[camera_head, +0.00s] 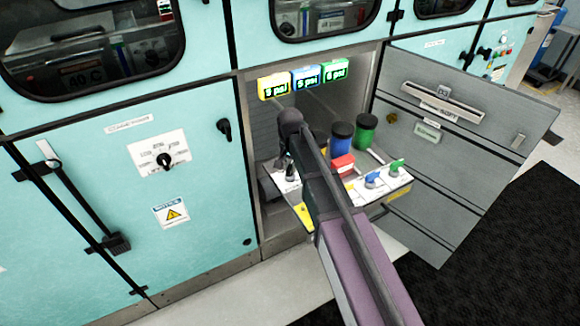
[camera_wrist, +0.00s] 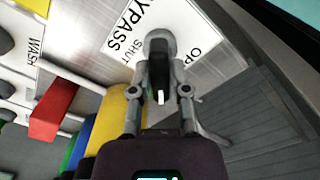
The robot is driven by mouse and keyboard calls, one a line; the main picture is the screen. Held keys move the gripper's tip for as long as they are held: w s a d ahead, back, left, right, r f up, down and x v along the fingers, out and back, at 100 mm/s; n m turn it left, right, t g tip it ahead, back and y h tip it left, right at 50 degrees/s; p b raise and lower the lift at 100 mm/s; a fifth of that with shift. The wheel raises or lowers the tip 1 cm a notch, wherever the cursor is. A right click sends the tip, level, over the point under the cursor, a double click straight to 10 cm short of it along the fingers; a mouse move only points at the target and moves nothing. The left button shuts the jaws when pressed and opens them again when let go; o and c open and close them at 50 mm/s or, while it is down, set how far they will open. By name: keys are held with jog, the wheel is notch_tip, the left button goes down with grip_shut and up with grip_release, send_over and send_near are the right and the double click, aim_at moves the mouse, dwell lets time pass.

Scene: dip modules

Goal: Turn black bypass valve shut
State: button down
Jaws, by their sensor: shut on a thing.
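The black bypass valve handle (camera_wrist: 159,80) has a white mark at its end and sits on a grey round base. In the wrist view it is between the two fingers of my gripper (camera_wrist: 160,68), which is shut on it. The white panel (camera_wrist: 118,30) around it reads "BYPASS", with "SHUT" to the left of the handle and "OP", partly cut off, to the right. The white mark points down the picture, towards my palm. In the head view, my gripper (camera_head: 285,160) is at the left of the pull-out panel, and a dark handle (camera_head: 290,174) shows beneath it.
A red block (camera_head: 343,164), a blue valve (camera_head: 372,179) and a green valve (camera_head: 397,164) stand to the right. Behind are blue (camera_head: 341,140) and green (camera_head: 364,132) containers with black lids. Pressure displays (camera_head: 305,77) hang above. An open grey door (camera_head: 455,150) bounds the right.

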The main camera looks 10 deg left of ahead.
jog(key=m, duration=0.4)
jog(key=shift+m, duration=2.3)
jog(key=c, duration=0.6)
grip_release()
